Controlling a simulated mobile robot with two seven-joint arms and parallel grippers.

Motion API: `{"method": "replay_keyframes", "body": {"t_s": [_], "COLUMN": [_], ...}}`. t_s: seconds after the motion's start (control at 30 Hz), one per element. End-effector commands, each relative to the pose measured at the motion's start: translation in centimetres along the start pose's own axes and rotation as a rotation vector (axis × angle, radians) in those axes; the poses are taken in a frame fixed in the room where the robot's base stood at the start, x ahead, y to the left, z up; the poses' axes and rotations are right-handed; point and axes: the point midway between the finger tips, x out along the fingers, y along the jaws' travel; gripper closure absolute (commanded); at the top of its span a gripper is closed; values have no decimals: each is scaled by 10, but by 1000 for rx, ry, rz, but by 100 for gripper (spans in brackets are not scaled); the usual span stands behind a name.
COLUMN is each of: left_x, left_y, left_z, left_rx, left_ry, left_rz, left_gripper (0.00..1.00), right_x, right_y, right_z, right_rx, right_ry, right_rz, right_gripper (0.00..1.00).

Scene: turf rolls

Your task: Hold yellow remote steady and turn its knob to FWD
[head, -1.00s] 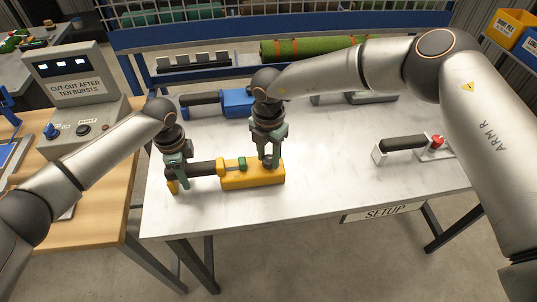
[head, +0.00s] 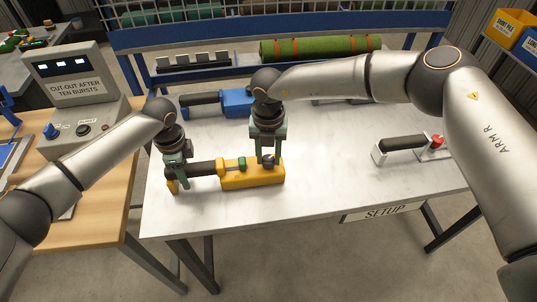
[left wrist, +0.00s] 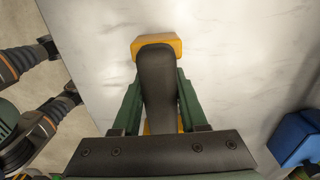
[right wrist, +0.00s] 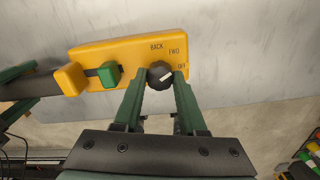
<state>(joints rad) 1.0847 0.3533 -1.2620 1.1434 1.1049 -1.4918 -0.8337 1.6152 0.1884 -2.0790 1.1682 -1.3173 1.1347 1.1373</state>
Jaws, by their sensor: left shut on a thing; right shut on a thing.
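The yellow remote (head: 238,180) lies on the white table, its black handle (head: 205,169) to the left. My left gripper (head: 175,180) is shut around that handle; the left wrist view shows the handle (left wrist: 157,85) between its fingers. My right gripper (head: 268,158) points down at the right end of the remote, shut on the black knob (right wrist: 159,75). In the right wrist view, the knob's white mark points right, roughly toward OFF. BACK and FWD are printed above the knob. A green button (right wrist: 108,74) sits left of the knob.
A blue remote (head: 238,102) lies behind the yellow one. A black-handled device with a red button (head: 437,141) stands at the right. A grey console (head: 82,90) stands on the wooden table at left. The white table's front right is clear.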

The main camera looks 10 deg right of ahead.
Motion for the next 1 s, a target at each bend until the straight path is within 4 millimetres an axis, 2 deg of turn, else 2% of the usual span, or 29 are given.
{"method": "replay_keyframes", "body": {"t_s": [0.03, 0.4, 0.97, 1.0], "left_x": [6, 6, 6, 6], "left_y": [4, 4, 4, 4], "left_z": [0, 0, 0, 0], "left_rx": [2, 2, 2, 2], "left_ry": [-4, -4, -3, -3], "left_rz": [11, 12, 12, 11], "left_gripper": [100, 100, 100, 100], "right_x": [0, 0, 0, 0], "right_y": [0, 0, 0, 0], "right_z": [0, 0, 1, 1], "right_rx": [-32, -199, -227, -227], "right_ry": [0, -1, -3, -3], "right_rz": [1, 1, 1, 1], "right_gripper": [100, 100, 100, 55]}}
